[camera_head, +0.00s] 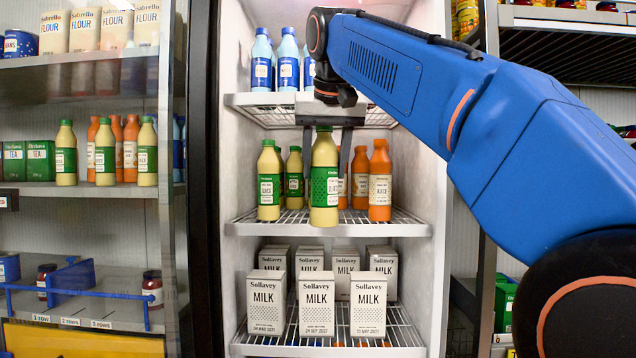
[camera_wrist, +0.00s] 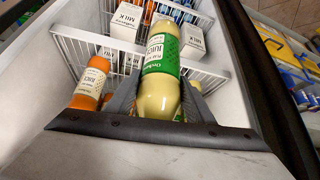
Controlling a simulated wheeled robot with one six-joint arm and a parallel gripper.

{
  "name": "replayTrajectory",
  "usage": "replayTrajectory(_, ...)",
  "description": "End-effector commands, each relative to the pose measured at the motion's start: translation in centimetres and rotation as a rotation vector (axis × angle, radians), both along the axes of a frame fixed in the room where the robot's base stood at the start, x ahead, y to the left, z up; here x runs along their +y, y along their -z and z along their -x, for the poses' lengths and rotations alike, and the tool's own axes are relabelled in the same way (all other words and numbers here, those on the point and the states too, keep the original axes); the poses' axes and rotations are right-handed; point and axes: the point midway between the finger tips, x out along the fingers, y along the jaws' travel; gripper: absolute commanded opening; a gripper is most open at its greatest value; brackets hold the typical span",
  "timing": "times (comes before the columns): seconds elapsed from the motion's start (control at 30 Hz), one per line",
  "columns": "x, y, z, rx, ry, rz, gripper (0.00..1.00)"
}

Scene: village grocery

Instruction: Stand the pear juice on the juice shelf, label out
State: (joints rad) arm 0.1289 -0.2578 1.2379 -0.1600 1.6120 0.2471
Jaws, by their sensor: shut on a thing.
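My gripper (camera_head: 325,150) is shut on a pear juice bottle (camera_head: 324,195), pale yellow with a green label, its fingers on either side. The bottle is upright in the fridge, at the front of the middle wire shelf (camera_head: 385,228), which is the juice shelf. Its white text panel is turned to the right, with green dotted side partly facing out. I cannot tell whether its base touches the shelf. In the wrist view the held bottle (camera_wrist: 158,85) shows between the fingers, its lettering visible.
On that shelf, pale yellow bottles (camera_head: 269,185) stand left and orange bottles (camera_head: 380,185) right, close by. Milk cartons (camera_head: 317,303) fill the shelf below, blue-labelled bottles (camera_head: 262,65) the one above. More juice bottles (camera_head: 66,155) stand on the left rack, beyond the dark fridge frame (camera_head: 204,180).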

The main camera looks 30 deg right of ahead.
Motion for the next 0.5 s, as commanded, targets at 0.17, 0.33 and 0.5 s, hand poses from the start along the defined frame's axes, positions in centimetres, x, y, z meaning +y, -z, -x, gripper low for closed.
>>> replayTrajectory(0.17,-1.6,0.0,-3.5,-0.002,0.002,0.000,0.08)
replayTrajectory(0.33,-3.0,0.0,-6.7,-0.001,0.001,0.000,0.08)
replayTrajectory(0.5,-3.9,-0.1,-8.7,-0.002,-0.001,0.000,0.08)
